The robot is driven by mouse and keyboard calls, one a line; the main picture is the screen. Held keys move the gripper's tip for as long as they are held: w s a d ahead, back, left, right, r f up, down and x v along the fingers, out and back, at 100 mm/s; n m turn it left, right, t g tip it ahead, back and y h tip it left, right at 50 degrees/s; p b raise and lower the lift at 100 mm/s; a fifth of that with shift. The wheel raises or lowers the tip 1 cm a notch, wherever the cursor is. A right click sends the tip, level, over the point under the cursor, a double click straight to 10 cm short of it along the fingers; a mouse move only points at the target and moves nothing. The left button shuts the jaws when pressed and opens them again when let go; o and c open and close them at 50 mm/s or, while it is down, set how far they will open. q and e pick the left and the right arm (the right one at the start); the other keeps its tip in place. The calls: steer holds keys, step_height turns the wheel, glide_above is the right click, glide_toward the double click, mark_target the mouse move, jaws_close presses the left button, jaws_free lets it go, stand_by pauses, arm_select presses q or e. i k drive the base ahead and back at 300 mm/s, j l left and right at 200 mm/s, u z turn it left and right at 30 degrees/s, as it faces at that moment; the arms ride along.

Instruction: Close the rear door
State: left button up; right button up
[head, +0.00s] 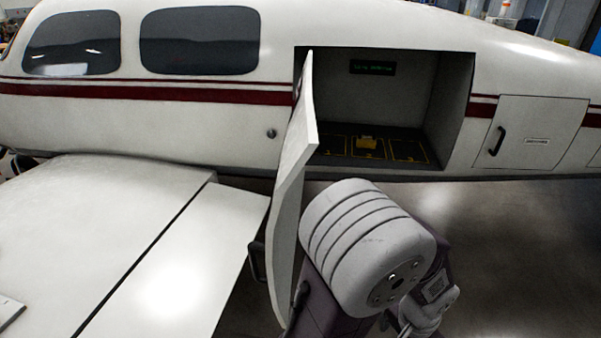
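The rear door (289,208) is a white panel on the aircraft's side. It stands wide open, swung out from the left edge of the compartment opening (385,105), and I see it nearly edge-on. A dark handle (257,262) shows low on its left side. The compartment is open to view, with a dark floor, yellow markings and a small yellow item (367,143) on it. A large white banded arm part, which looks like mine, is just right of the door's lower end. I cannot tell whether they touch. I make out no gripper fingertips of either arm.
The white wing (90,225) and its flap (190,270) fill the lower left, close to the open door. A smaller closed hatch (530,133) with a black handle (496,141) is right of the opening. Bare floor (520,250) shows at the lower right.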

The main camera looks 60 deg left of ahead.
mark_target(300, 141)
steer(key=k+j+u, duration=0.15)
steer(key=u, duration=0.3)
steer(key=k+j+u, duration=0.25)
steer(key=u, duration=0.2)
steer(key=j+u, duration=0.15)
steer(key=u, duration=0.3)
steer(key=k+j+u, duration=0.1)
steer(key=u, duration=0.3)
steer(key=k+j, duration=0.1)
steer(key=k, duration=0.4)
steer(key=i, duration=0.45)
